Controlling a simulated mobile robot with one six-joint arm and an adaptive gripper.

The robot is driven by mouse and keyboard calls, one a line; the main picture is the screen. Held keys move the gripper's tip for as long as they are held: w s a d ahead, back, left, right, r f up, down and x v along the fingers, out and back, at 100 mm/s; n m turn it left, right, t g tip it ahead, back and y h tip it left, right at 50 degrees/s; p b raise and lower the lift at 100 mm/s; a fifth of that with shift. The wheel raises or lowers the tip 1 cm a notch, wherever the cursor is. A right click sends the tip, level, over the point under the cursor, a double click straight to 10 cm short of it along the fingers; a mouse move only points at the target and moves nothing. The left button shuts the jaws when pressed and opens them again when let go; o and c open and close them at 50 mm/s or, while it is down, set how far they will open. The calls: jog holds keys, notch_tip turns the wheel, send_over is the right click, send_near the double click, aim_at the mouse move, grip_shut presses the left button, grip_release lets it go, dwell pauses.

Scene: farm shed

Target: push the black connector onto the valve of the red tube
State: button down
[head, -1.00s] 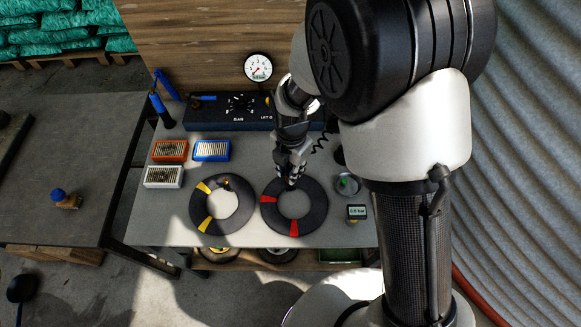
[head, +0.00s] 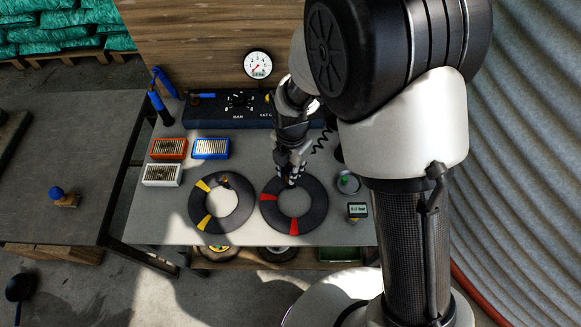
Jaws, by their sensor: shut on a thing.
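The red tube (head: 294,228) is a black ring with red bands, lying flat on the bench at the middle. My gripper (head: 290,174) is over the far edge of this ring, pointing down, with its fingers shut. The black connector in its grasp is too small and dark to make out clearly. The valve of the red tube is hidden at the fingertips, so I cannot tell whether connector and valve touch. A dark coiled hose (head: 320,146) hangs just right of my gripper.
A similar tube with yellow bands (head: 204,224) lies to the left. Red (head: 168,148), blue (head: 211,148) and white (head: 162,175) boxes stand behind it. A dark control box (head: 225,113) and a gauge (head: 257,64) are at the back. A small display (head: 357,211) sits right of the red tube.

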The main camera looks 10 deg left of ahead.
jog(key=shift+f, duration=0.1)
dwell(0.3)
jog(key=c, duration=1.3)
grip_release()
jog(key=shift+c, duration=0.2)
jog(key=o, duration=0.5)
jog(key=shift+o, duration=0.2)
jog(key=shift+r+p, duration=2.95)
jog(key=shift+r, duration=1.05)
